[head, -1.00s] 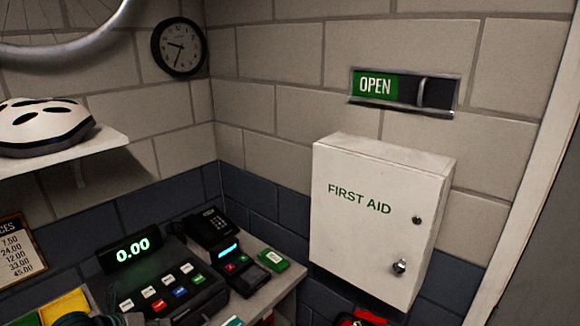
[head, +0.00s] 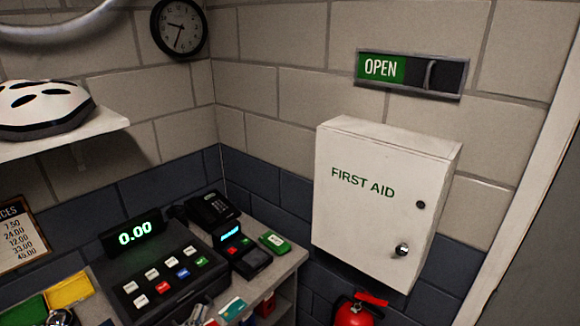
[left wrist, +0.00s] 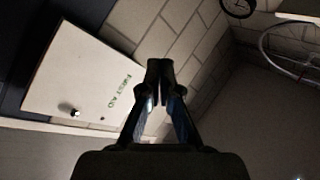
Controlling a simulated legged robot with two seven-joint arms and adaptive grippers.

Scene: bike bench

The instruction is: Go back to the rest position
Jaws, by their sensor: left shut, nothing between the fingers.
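My left gripper (left wrist: 160,68) shows in the left wrist view. Its two fingers are together and nothing is between them. In the head view the same cabinet (head: 375,200) hangs shut on the wall. Only small, unclear parts show at the bottom edge there, and I cannot tell the gripper's fingers among them. My right gripper is in neither view.
A till (head: 165,275), a telephone (head: 210,208) and a card reader (head: 245,255) crowd the counter. A shelf (head: 100,128) with a helmet (head: 40,108) juts out at left. A red extinguisher (head: 352,314) is below the cabinet. A bike wheel (left wrist: 290,45) shows in the left wrist view.

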